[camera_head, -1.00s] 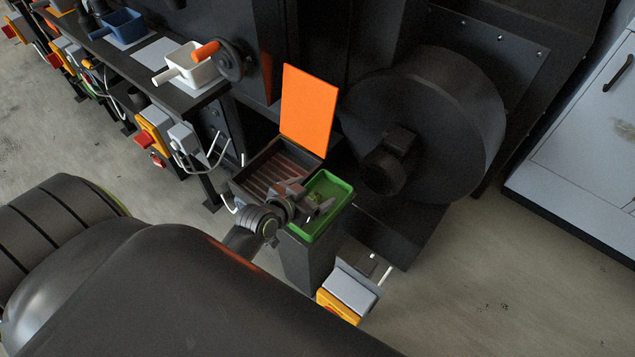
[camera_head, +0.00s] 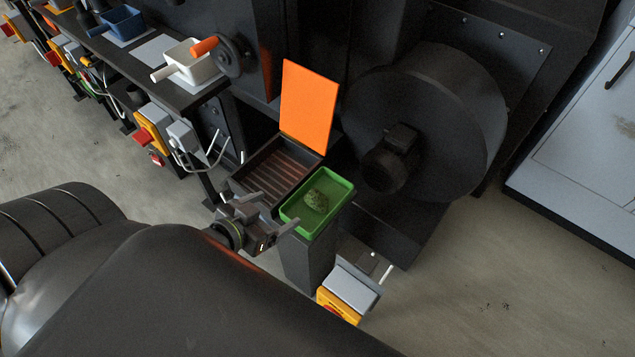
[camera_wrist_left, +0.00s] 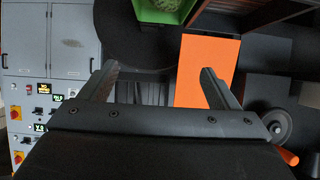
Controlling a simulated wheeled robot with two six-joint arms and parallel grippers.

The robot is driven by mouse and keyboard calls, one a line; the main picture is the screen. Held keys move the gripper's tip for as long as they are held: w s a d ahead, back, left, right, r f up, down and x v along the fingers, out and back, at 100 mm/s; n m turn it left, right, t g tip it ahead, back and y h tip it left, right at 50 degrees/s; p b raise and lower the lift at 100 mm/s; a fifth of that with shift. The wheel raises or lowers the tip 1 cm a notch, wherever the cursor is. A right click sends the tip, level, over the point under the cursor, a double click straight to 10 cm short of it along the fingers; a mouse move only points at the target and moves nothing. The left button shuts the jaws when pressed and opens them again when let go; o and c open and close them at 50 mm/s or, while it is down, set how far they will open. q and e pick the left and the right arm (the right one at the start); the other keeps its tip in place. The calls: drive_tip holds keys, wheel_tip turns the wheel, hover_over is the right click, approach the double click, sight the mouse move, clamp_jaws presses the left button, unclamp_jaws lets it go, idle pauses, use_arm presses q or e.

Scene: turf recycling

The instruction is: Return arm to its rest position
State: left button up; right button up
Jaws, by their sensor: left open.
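My left gripper (camera_head: 266,216) is in the head view, just left of and in front of the green tray (camera_head: 291,217). Its fingers are spread and hold nothing. In the left wrist view the two fingers of my left gripper (camera_wrist_left: 162,80) stand wide apart with nothing between them. My right gripper is not in view.
An open dark hopper (camera_head: 273,170) with a raised orange flap (camera_head: 309,108) stands behind the gripper. A large round machine housing (camera_head: 440,130) is to the right. A yellow and grey switch box (camera_head: 349,290) sits low beside the pedestal. Open floor (camera_head: 500,290) lies at right.

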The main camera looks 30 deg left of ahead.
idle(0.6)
use_arm(q)
drive_tip(key=s+a+f+n+g+y, duration=0.1)
drive_tip(key=s+a+f+g, duration=0.15)
drive_tip(key=f, duration=1.05)
drive_tip(key=s+a+f+n+g+y, duration=0.1)
drive_tip(key=s+a+f+g, duration=0.15)
drive_tip(key=f, duration=1.05)
drive_tip(key=s+d+f+g, duration=0.2)
drive_tip(key=s+f+g, duration=0.4)
drive_tip(key=s+f, duration=1.2)
drive_tip(key=shift+s+d+f, duration=0.2)
drive_tip(key=shift+s+d, duration=0.15)
drive_tip(key=shift+s, duration=0.55)
drive_tip(key=shift+c, duration=0.2)
